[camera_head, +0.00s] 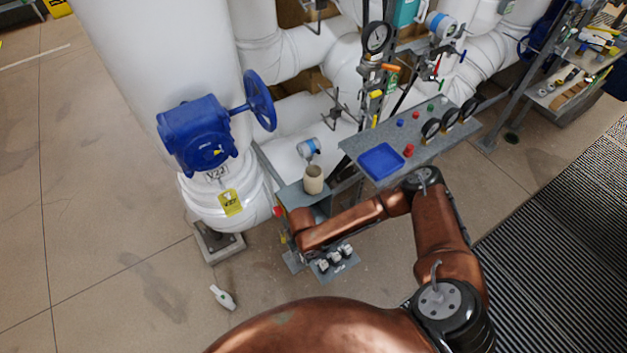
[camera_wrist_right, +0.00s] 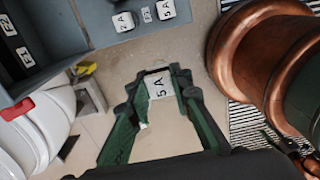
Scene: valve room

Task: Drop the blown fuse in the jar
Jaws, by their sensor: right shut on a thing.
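My right gripper (camera_wrist_right: 160,92) has green fingers shut on a small white fuse (camera_wrist_right: 159,84) marked 5 A, held between the fingertips over the floor. In the head view my copper right arm reaches across to the grey stand, and its gripper is hidden by the arm. The jar (camera_head: 313,181), a beige open-topped cylinder, stands upright on the small grey shelf beside the blue-valved pipe. Other white fuses (camera_head: 334,258) sit on a grey holder below the arm; some also show at the top of the wrist view (camera_wrist_right: 124,21). My left gripper is not in view.
A blue tray (camera_head: 380,161) lies on the grey gauge panel (camera_head: 352,145) right of the jar. A blue handwheel (camera_head: 259,101) and thick white pipes stand behind. A small white object (camera_head: 222,297) lies on the floor. Open floor is at left.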

